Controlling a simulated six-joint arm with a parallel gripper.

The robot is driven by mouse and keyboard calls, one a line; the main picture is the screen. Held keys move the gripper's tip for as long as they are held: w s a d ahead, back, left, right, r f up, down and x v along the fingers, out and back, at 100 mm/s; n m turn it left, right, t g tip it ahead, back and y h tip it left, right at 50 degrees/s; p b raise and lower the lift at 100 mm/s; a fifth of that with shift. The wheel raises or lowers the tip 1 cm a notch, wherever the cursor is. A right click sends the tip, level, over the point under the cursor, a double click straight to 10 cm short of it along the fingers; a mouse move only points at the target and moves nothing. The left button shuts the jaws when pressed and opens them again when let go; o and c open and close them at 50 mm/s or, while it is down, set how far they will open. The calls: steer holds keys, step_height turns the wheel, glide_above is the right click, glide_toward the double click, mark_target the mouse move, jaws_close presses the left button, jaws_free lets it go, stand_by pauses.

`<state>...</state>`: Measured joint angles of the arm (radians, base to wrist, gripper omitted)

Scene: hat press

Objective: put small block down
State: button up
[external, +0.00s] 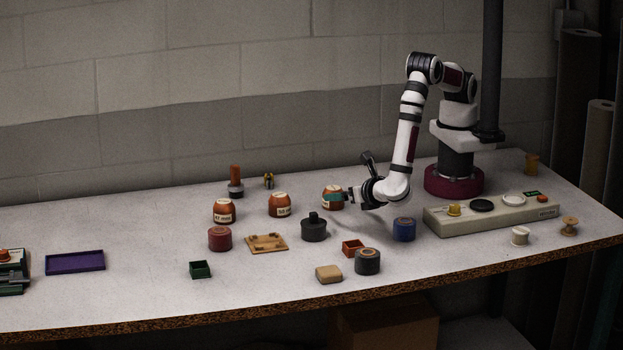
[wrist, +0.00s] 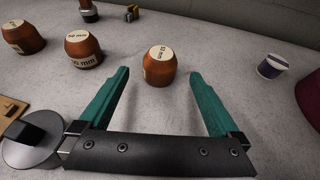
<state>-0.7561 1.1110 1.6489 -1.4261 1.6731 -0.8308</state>
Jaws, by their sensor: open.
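Several rounded brown wooden blocks with cream labelled tops stand on the table. The rightmost block (wrist: 159,73) stands upright between the tips of my open gripper (wrist: 160,70), with a gap to each teal finger. In the external view this block (external: 333,189) is partly hidden behind my gripper (external: 331,197). The middle block (external: 280,206) also shows in the wrist view (wrist: 85,50), left of my left finger. The left block (external: 224,213) stands farther left. The labels read in mm, but the numbers are hard to make out.
A black weight (external: 314,229) is close in front of my gripper. A beige panel (external: 491,214) lies right. The table's left half has free room.

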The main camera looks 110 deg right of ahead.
steer(key=v, duration=0.4)
steer(key=shift+a+r, duration=0.1)
steer(key=shift+a, duration=0.05)
steer(key=s+d+r+m+g+y, duration=0.65)
steer(key=d+r+m, duration=0.25)
steer(key=r+m, duration=0.25)
steer(key=s+r+m+t+y, duration=0.3)
steer(key=s+r+m+y, duration=0.2)
steer(key=s+m, duration=0.9)
steer(key=y, duration=0.3)
steer(key=shift+a+r+t, duration=0.25)
steer(key=shift+t, duration=0.1)
